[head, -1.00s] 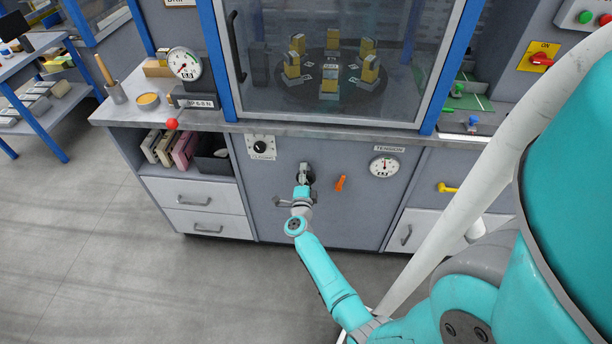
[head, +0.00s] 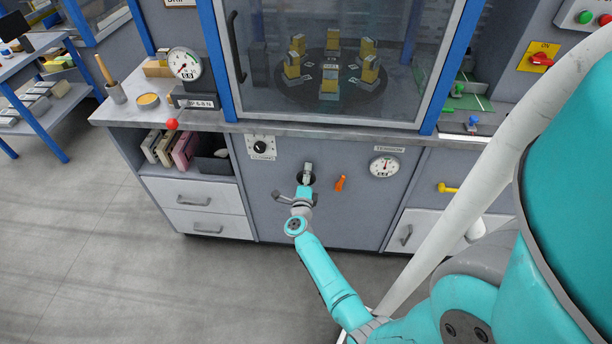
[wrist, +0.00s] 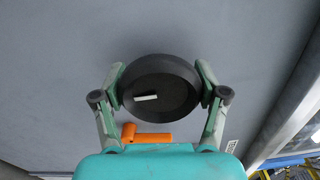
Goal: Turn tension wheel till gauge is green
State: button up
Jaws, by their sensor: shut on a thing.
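The tension wheel (wrist: 160,88) is a dark round knob with a pale mark on its face, set on the grey cabinet panel. My gripper (wrist: 161,90) is shut on it, with one finger on each side of the rim. In the head view my gripper (head: 306,180) is at the panel and hides most of the wheel. The tension gauge (head: 384,166) is a round white dial on the panel to the right of the wheel, under a TENSION label (head: 389,149). The exact position of its needle is too small to read surely.
An orange lever (head: 340,183) sits just right of the wheel; it also shows in the wrist view (wrist: 147,135). A dial knob (head: 260,147) is at the upper left. A yellow handle (head: 448,188) is farther right. The floor (head: 130,270) at left is clear.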

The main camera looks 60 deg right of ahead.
jog(key=o, duration=1.1)
jog(key=v, duration=1.2)
